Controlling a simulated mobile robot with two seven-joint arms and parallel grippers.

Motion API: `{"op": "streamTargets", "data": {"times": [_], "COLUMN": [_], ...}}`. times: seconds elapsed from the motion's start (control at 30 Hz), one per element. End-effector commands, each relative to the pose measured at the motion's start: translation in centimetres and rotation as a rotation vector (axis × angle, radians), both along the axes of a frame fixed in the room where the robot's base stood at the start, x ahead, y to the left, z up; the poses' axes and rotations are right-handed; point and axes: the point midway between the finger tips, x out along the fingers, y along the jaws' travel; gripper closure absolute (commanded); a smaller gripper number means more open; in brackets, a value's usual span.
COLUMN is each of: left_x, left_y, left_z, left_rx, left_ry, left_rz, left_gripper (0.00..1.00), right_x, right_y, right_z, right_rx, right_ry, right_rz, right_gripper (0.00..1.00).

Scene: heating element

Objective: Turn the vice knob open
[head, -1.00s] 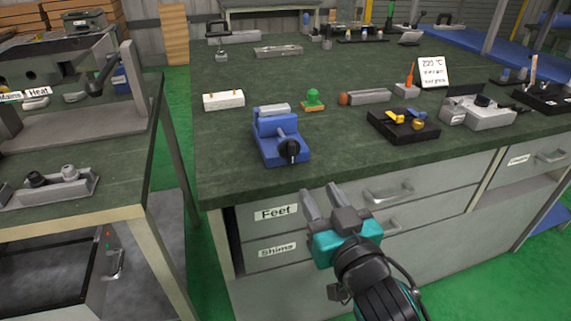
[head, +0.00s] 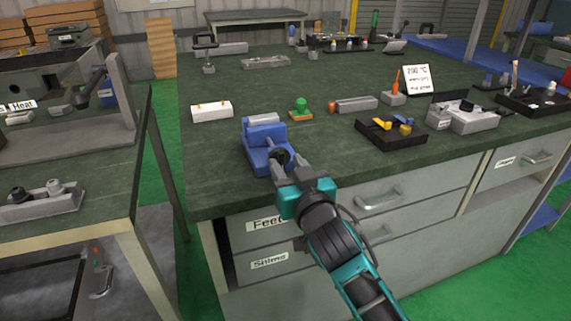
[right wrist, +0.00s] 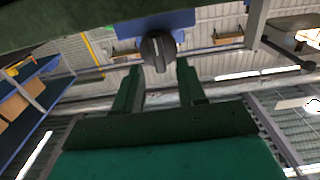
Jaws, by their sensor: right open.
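The blue vice (head: 262,147) stands on the green bench top near its front left edge. Its black knob (head: 280,156) faces the front. My right gripper (head: 286,166) is at the knob, coming from the front, and partly covers it. In the right wrist view the black knob (right wrist: 158,51) shows in front of the blue vice body (right wrist: 177,20), between and just beyond the tips of my open right gripper (right wrist: 160,70). Contact between fingers and knob cannot be made out. My left gripper is not in view.
A white block (head: 212,111), a green knob on a wooden base (head: 301,108) and a black tray (head: 391,133) stand around the vice. Drawers with handles (head: 379,200) lie below the bench edge. A second bench (head: 90,185) stands at the left across a gap.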

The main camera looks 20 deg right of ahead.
Motion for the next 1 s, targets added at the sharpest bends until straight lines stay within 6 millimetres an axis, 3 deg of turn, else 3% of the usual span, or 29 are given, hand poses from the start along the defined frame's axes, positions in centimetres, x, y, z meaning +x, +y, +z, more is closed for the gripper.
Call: {"op": "streamTargets", "data": {"times": [0.2, 0.5, 0.93, 1.0], "left_x": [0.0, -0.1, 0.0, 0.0], "left_y": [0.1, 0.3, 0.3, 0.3], "left_z": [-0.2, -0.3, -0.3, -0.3], "left_rx": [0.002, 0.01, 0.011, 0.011], "left_ry": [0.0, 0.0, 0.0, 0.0], "left_rz": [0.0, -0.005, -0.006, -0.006], "left_gripper": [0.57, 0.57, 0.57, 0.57], "right_x": [1.5, 1.7, 1.7, 1.7], "right_y": [0.1, 0.1, 0.1, 0.1], "right_z": [0.0, 0.0, 0.0, 0.0], "right_rx": [-0.001, -0.001, -0.001, -0.001], "right_ry": [0.0, 0.0, 0.0, 0.0], "right_rz": [0.0, 0.0, 0.0, 0.0], "right_gripper": [0.6, 0.6, 1.0, 1.0]}}
